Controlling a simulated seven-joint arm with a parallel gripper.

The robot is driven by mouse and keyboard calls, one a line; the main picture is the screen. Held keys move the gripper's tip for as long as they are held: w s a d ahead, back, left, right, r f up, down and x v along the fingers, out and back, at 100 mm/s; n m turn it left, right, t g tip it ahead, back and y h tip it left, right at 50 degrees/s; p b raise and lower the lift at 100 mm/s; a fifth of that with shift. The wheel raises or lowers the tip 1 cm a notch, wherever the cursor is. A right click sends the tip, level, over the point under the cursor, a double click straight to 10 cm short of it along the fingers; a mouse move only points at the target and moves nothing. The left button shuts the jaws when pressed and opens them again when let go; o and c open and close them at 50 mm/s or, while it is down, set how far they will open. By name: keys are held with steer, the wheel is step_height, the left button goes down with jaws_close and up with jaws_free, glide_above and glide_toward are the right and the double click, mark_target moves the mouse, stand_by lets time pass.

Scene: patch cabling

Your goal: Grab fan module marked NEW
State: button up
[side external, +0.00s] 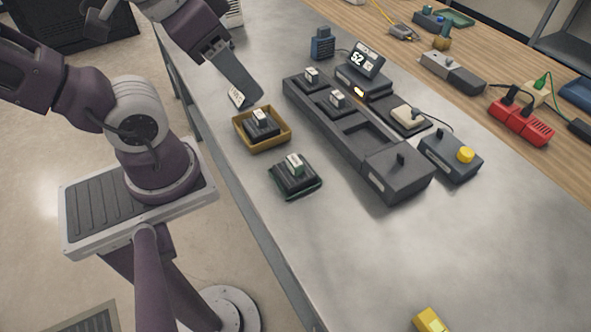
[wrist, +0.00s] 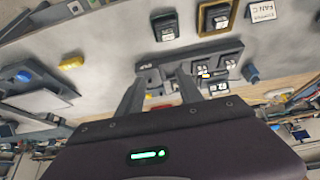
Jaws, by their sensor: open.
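One fan module (side external: 261,124) sits in a tan tray (side external: 239,137) on the metal table; it also shows in the wrist view (wrist: 218,20). Another module (side external: 294,176) sits on a green-edged base in front of it, also in the wrist view (wrist: 166,27). Both are dark blocks with a white-topped handle; I cannot read which is marked NEW. Two similar modules (side external: 312,76) stand in the long dark chassis (side external: 352,145), beside an empty slot. My gripper (wrist: 160,76) is open and empty. In the side view a grey finger (side external: 236,76) hangs above the table, back-left of the tan tray.
A white card (wrist: 262,11) lettered FAN stands near the tan tray. Behind the chassis are a lit display reading 52 (side external: 362,60) and a box with a yellow button (side external: 465,155). A red power strip (side external: 520,122) lies on the wooden bench. The table's front right is mostly clear.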

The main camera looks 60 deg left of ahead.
steer(key=o, duration=0.4)
steer(key=shift+o, duration=0.2)
steer(key=m+y, duration=1.3)
steer(key=m, duration=0.9)
glide_toward(294, 156)
steer(key=shift+g, duration=0.3)
steer(key=w+a+f, duration=0.2)
steer(key=a, duration=0.1)
steer(key=shift+w+a+f, duration=0.15)
steer(key=shift+a+f, duration=0.05)
steer(key=shift+f, duration=0.05)
steer(key=shift+w+a+f, duration=0.1)
steer(key=shift+f, duration=0.25)
steer(key=shift+m, duration=0.3)
steer(key=x, duration=0.7)
steer(key=shift+s+a+r, duration=0.1)
steer(key=shift+s+r, duration=0.1)
steer(key=shift+r, duration=0.05)
